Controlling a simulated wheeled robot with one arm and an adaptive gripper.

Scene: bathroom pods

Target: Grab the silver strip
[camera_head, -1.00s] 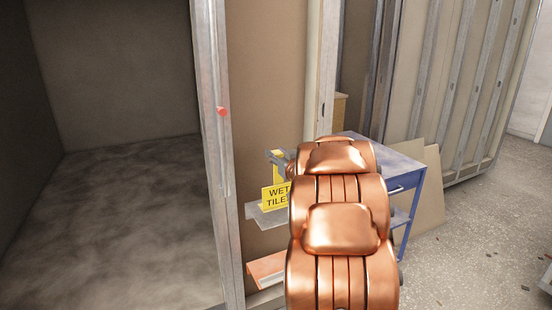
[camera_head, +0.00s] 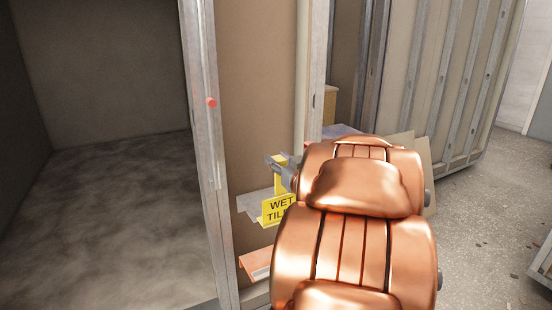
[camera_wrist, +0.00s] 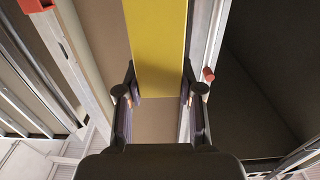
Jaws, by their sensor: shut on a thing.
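My gripper (camera_head: 281,162) is shut on a yellow sign (camera_head: 276,209) with dark lettering that begins "WET". In the wrist view, the yellow board (camera_wrist: 158,45) lies between the two fingers of my gripper (camera_wrist: 160,95). The sign hangs in front of the grey shelf; I cannot tell whether it touches it. A small silver-grey strip (camera_head: 262,273) shows on the orange lower shelf, below the sign and apart from my gripper. My arm hides the right ends of both shelves.
The grey shelf (camera_head: 247,203) and orange shelf (camera_head: 252,262) stand against a brown panel. A metal post (camera_head: 205,150) with a red knob (camera_head: 211,103) is left of them. A blue-edged table (camera_head: 338,131) is mostly behind my arm.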

